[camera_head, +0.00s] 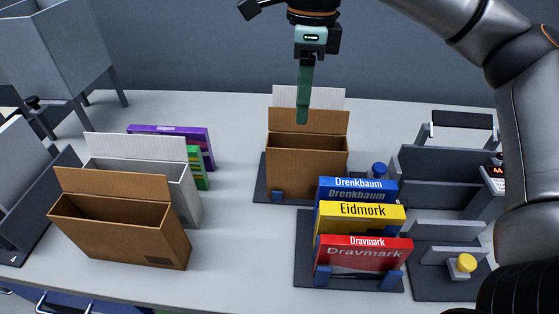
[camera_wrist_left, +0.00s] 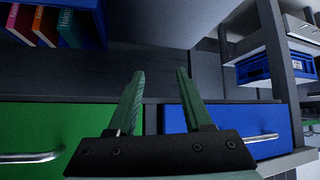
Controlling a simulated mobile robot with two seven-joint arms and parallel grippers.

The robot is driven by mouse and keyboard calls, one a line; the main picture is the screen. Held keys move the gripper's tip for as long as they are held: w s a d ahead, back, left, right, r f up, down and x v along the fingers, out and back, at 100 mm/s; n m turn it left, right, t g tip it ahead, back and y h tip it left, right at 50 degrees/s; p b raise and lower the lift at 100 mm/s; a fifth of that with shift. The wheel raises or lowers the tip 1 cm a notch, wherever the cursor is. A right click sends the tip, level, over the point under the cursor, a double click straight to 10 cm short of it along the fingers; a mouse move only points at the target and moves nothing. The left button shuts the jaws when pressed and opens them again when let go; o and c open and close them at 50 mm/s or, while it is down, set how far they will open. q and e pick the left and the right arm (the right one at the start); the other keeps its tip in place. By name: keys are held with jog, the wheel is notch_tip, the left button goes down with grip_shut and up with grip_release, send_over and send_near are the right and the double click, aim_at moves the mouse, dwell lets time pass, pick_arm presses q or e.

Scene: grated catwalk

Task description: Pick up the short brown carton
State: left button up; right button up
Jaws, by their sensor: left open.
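Two open-topped brown cartons show in the head view. One brown carton (camera_head: 120,235) stands at the front left of the table, its back flap up. The other brown carton (camera_head: 305,160) stands upright in a dark holder at the middle back, with a brown and a white flap raised. I cannot tell for certain which is the short one. My right gripper (camera_head: 303,121) hangs over the middle carton, its green finger overlapping the raised flap; its opening is seen edge-on. My left gripper (camera_wrist_left: 160,73) is open and empty in the left wrist view, away from both cartons.
A white carton (camera_head: 185,192) stands right behind the front-left carton, with purple (camera_head: 195,140) and green boxes beyond. Blue, yellow (camera_head: 345,222) and red boxes stand in a dark rack. Green (camera_wrist_left: 30,130) and blue drawers face my left gripper. The table's middle is clear.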

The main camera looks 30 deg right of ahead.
jog(key=d, duration=0.1)
send_near(295, 162)
jog(key=shift+h, duration=0.3)
jog(key=f, duration=0.2)
jog(key=d+f, duration=0.1)
jog(key=f, duration=0.1)
jog(key=s+f, duration=0.1)
jog(key=f, duration=0.2)
jog(key=shift+d, duration=0.2)
jog(key=shift+r, duration=0.1)
grip_shut()
dwell(1.0)
